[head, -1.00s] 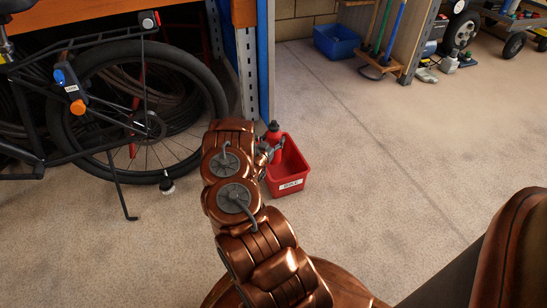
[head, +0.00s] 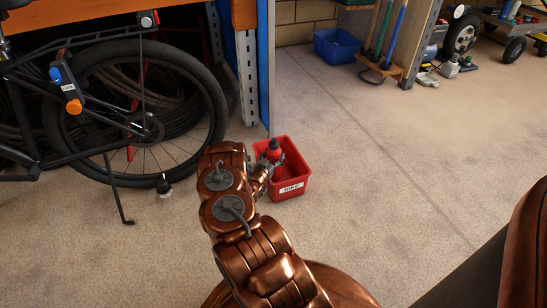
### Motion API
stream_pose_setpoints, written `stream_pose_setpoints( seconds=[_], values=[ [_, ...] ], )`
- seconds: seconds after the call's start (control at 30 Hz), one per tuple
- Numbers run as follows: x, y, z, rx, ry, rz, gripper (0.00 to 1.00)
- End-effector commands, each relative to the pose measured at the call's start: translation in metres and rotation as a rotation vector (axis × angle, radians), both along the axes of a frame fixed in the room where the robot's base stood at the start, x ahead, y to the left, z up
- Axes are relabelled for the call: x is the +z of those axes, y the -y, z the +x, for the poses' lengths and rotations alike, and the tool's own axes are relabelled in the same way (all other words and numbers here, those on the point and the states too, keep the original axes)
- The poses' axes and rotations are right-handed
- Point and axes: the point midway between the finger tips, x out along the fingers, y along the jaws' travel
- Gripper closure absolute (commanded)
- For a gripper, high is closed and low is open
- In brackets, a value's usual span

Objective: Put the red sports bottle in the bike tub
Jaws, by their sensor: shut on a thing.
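The red sports bottle (head: 273,149) is upright, with its dark cap showing at the top. My gripper (head: 274,164) is shut on it, and my arm partly hides the grip. The bike tub (head: 298,179) is a small red open bin on the floor with a white "BIKE" label on its front. The bottle is within the tub's opening in the picture, toward its left side. Its lower part is hidden, so I cannot tell whether it touches the tub's bottom.
A black bicycle (head: 130,128) stands on its kickstand at the left, before an orange and blue rack (head: 248,75). A blue bin (head: 336,46) and long-handled tools (head: 380,45) stand at the back. The concrete floor (head: 400,170) right of the tub is clear.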

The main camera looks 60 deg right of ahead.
Motion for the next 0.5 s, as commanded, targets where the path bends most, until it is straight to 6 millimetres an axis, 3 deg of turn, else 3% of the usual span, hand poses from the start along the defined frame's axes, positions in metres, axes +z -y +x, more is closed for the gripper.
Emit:
stream_pose_setpoints(
  seconds=[0.17, 0.2, 0.4, 0.5],
  values=[
    [-0.0020, 0.0003, 0.0003, 0.000, 0.000, -0.002, 1.00],
    [-0.0021, 0.0003, 0.0002, 0.000, 0.000, -0.001, 0.32],
    [-0.0019, 0.0003, 0.0001, 0.000, 0.001, -0.001, 0.11],
    [-0.0019, 0.0003, 0.0002, 0.000, 0.001, -0.001, 0.09]
  ],
)
